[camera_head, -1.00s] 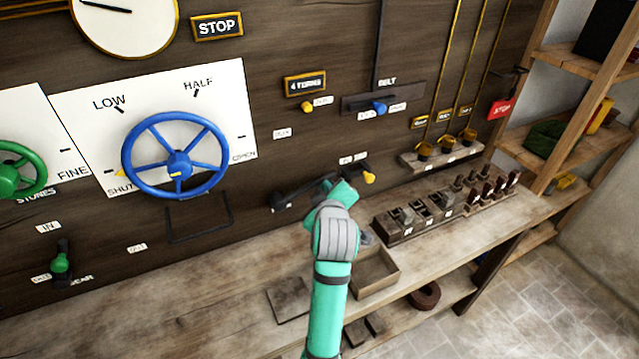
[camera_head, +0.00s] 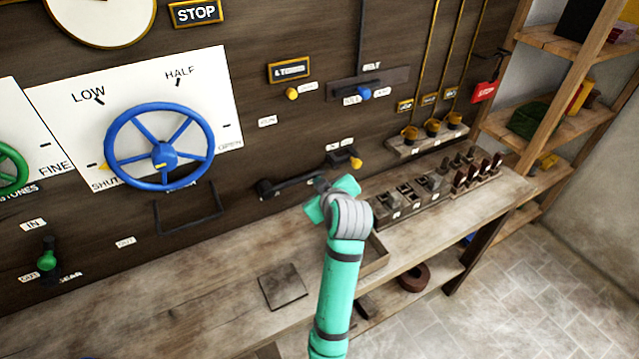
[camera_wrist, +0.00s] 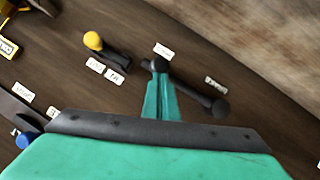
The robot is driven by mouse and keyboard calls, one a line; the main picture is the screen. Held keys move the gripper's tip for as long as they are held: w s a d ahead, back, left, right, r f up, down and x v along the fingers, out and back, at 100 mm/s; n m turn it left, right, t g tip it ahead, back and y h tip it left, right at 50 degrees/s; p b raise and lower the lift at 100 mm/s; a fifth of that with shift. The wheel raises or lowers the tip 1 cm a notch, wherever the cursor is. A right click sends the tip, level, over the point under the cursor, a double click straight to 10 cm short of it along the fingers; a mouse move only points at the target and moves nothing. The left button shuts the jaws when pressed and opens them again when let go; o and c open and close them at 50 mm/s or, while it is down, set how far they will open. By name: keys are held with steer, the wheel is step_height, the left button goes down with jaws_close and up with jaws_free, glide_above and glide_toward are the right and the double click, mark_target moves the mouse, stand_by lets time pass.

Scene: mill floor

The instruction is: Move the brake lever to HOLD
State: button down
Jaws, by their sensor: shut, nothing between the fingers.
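A dark bar-shaped lever (camera_head: 288,186) lies almost level low on the wooden panel, with a round dark knob at each end in the wrist view (camera_wrist: 190,88). Its labels are too small to read, so I cannot confirm it is the brake lever. My gripper (camera_wrist: 161,80) is shut and empty, its teal fingertips at one dark knob of the bar; I cannot tell whether they touch. In the head view my wrist hides part of the bar's right end. A yellow-knobbed lever (camera_head: 354,161) sits just up and right, also in the wrist view (camera_wrist: 94,42).
A blue handwheel (camera_head: 163,153) is on the panel at left, with a dark wire bracket (camera_head: 187,212) below it. A blue-knobbed slider (camera_head: 364,93) is above. The bench (camera_head: 215,272) bears a block rack (camera_head: 410,192) at right and a flat plate (camera_head: 283,289).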

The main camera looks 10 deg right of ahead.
steer(key=shift+d+f, duration=0.1)
steer(key=shift+f, duration=0.15)
steer(key=s+a+r, duration=0.1)
steer(key=s+r, duration=0.7)
steer(key=s, duration=0.2)
steer(key=shift+s+r, duration=0.15)
steer(key=shift+r, duration=0.2)
